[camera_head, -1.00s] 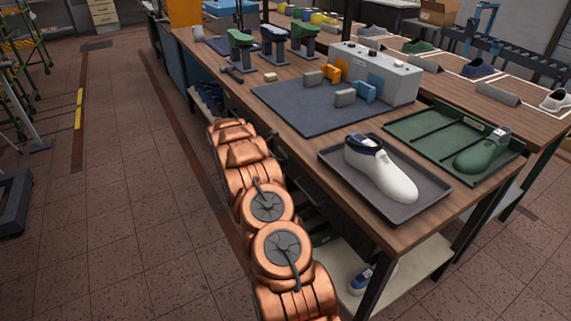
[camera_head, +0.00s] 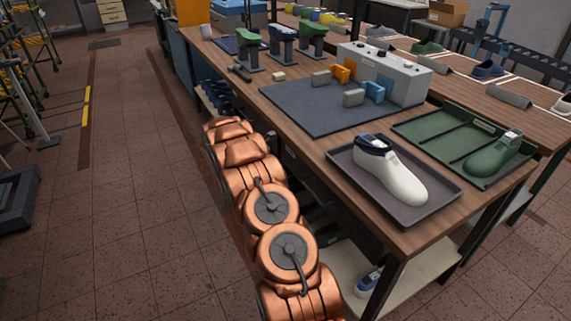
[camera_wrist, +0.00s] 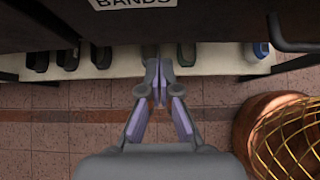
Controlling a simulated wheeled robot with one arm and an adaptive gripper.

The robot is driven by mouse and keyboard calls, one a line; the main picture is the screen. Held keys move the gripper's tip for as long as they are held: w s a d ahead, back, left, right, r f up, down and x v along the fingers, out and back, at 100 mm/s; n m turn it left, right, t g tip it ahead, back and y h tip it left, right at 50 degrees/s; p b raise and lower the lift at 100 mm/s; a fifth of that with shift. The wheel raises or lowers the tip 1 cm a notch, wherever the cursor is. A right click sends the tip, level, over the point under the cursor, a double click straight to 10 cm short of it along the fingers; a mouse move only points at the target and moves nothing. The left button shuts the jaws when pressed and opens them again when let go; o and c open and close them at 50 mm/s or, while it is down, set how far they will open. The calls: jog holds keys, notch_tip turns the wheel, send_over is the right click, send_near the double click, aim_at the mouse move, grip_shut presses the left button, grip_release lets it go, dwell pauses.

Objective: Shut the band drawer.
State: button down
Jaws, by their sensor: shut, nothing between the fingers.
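The band drawer (camera_wrist: 120,28) is a dark front across the top of the wrist view, with a white label reading BANDS at the upper edge. My gripper (camera_wrist: 158,68) is shut and empty, its fingertips together just below the dark front in the picture. I cannot tell whether the tips touch it. In the head view my copper arm hides the gripper and most of the bench front, so how far the drawer stands out is not clear.
A dark bar handle (camera_wrist: 290,42) sits right of the drawer in the wrist view. Below is a pale shelf (camera_wrist: 215,60) with several shoes. On the bench (camera_head: 300,135) are a grey tray (camera_head: 445,195) with a white shoe and a green tray (camera_head: 410,127).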

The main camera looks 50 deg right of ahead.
jog(key=b+v, duration=0.1)
jog(key=v, duration=0.8)
jog(key=shift+w+a+r, duration=0.2)
jog(key=shift+a, duration=0.05)
jog(key=s+a+r+m+y+p, duration=0.15)
jog(key=s+a+r+m, duration=0.25)
jog(key=s+a+r, duration=0.5)
jog(key=s+a+r+m+y+p, duration=0.1)
jog(key=s+a+r+m+y, duration=0.15)
jog(key=s+a+r, duration=0.6)
jog(key=s+a+m+t+y+p, duration=0.1)
jog(key=s+a+m+y, duration=0.3)
jog(key=s+a, duration=1.9)
jog(key=m+p, duration=0.1)
jog(key=m, duration=0.2)
jog(key=shift+s+a+m+y, duration=0.3)
jog(key=shift+a+m+y, duration=0.05)
jog(key=shift+a+y, duration=0.05)
